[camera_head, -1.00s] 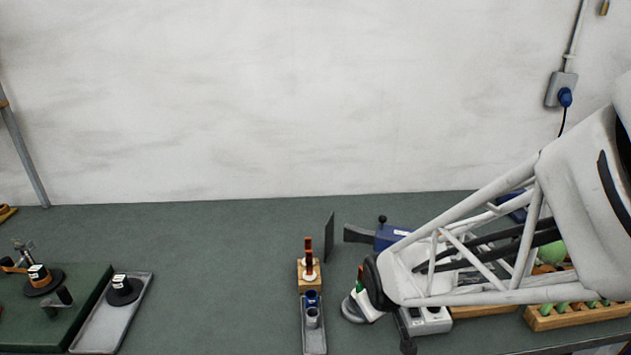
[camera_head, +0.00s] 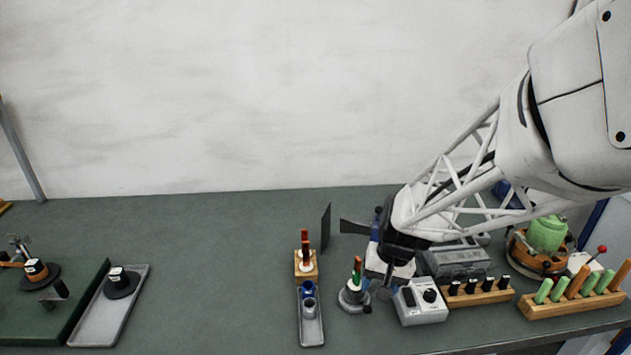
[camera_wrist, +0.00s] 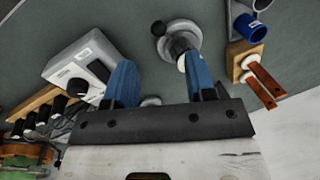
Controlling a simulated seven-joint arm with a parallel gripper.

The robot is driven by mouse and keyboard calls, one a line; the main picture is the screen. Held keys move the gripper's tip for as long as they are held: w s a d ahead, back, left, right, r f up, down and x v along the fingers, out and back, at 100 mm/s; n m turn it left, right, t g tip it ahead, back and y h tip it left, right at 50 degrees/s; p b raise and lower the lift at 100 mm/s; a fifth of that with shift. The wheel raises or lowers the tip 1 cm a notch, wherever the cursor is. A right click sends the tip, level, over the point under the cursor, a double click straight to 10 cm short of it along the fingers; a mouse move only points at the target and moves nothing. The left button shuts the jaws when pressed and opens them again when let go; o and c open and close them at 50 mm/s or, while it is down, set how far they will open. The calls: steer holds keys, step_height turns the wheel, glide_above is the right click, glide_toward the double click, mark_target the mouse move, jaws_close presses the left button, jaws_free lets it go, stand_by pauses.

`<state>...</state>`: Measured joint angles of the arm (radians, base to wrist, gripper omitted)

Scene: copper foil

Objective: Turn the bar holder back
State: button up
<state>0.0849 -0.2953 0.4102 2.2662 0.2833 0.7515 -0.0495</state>
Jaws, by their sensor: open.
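A small stand with a round grey base (camera_head: 354,301) holds an upright green and copper bar (camera_head: 357,270); it looks like the bar holder. In the wrist view the same round base (camera_wrist: 181,38) lies just beyond my fingertips, with a black knob and a pale piece on it. My gripper (camera_head: 388,282) points down just right of the stand in the head view, its fingers partly hidden. In the wrist view my gripper (camera_wrist: 158,64) shows two blue fingers wide apart, with nothing between them. I see no contact with the stand.
A white box with a dial (camera_head: 421,303) stands close on the right. Wooden racks (camera_head: 572,303) lie further right.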

mark_target(368, 307)
steer(key=shift+w+a+f, duration=0.1)
steer(key=shift+a+f, duration=0.15)
steer(key=shift+f, duration=1.05)
steer(key=shift+a+f, duration=0.2)
steer(key=shift+f, duration=1.05)
steer(key=shift+w+a+f, duration=0.1)
steer(key=shift+a+f, duration=0.15)
steer(key=shift+f, duration=1.05)
steer(key=shift+c, duration=0.4)
steer(key=c, duration=0.8)
